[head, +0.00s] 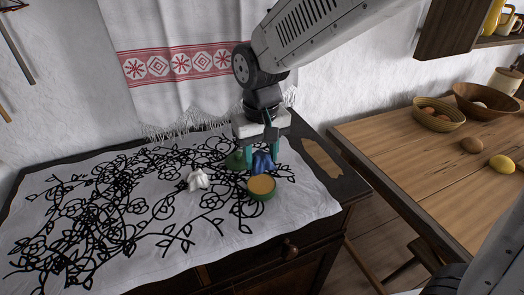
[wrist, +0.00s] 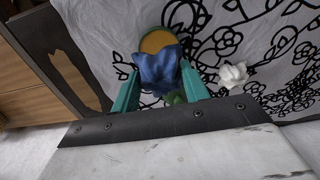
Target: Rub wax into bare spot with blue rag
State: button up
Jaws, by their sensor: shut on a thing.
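My gripper (head: 262,155) points down over the cloth-covered chest, its teal fingers shut on the blue rag (head: 263,163). In the wrist view the blue rag (wrist: 158,72) sits between the fingers (wrist: 160,86). The round green tin of yellow-brown wax (head: 261,187) stands open just in front of the rag; the rag partly covers the tin (wrist: 155,41) in the wrist view. I cannot tell whether they touch. The bare spot (head: 322,159), a pale irregular patch on the dark wood, lies to the right of the cloth; it also shows in the wrist view (wrist: 70,75).
A green rag (head: 236,161) lies close to the left of my gripper. A white rag (head: 198,180) lies farther left on the patterned cloth (head: 110,250). A wooden table (head: 400,150) with bowls (head: 439,114) stands at right. A fringed towel (head: 180,60) hangs behind.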

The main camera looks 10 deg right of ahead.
aim_at(261, 184)
jog(key=shift+f, duration=2.8)
jog(key=shift+f, duration=0.6)
jog(key=shift+r, duration=0.1)
jog(key=shift+r, duration=3.45)
